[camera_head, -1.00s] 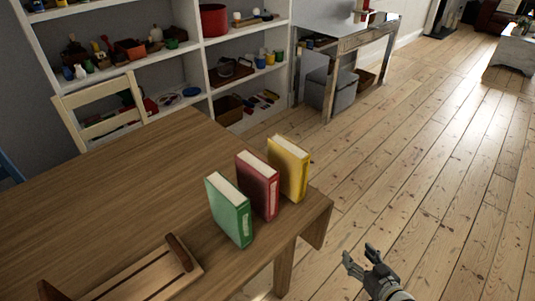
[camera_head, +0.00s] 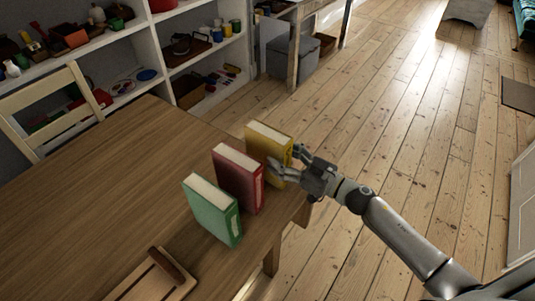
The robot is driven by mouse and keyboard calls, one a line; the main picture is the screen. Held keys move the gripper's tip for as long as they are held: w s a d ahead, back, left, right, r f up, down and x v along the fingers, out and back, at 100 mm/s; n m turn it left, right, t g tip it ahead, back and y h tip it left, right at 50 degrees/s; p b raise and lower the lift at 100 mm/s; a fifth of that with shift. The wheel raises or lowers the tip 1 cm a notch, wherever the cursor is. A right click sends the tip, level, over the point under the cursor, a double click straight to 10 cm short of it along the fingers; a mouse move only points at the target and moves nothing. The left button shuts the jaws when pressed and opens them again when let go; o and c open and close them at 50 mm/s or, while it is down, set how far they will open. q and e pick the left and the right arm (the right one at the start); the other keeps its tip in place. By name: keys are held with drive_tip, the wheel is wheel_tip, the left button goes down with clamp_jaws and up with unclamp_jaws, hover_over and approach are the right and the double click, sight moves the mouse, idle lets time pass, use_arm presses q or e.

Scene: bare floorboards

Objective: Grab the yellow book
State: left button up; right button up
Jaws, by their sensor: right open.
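The yellow book (camera_head: 265,144) stands upright near the table's right edge, at the far end of a row of books. My right gripper (camera_head: 287,164) reaches in from the right and is open at the yellow book's right side. One finger overlaps the lower front of the book and the other is by its far right edge. I cannot tell whether the fingers touch it. The red book (camera_head: 237,178) stands just left of the yellow one, and the green book (camera_head: 212,210) stands nearest. My left gripper is not in view.
The wooden table (camera_head: 120,180) is clear left of the books. A wooden rack (camera_head: 152,280) lies at its front. A pale chair (camera_head: 50,115) stands at the far left side, and white shelves (camera_head: 150,50) with small items stand behind. Bare floor (camera_head: 400,130) lies to the right.

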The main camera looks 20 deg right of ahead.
sight(268, 148)
drive_tip(key=x, duration=0.5)
drive_tip(key=shift+w+a+p, duration=0.1)
drive_tip(key=shift+w+p, duration=0.05)
drive_tip(key=shift+p, duration=0.15)
drive_tip(key=shift+r, duration=0.1)
clamp_jaws()
drive_tip(key=shift+r, duration=0.1)
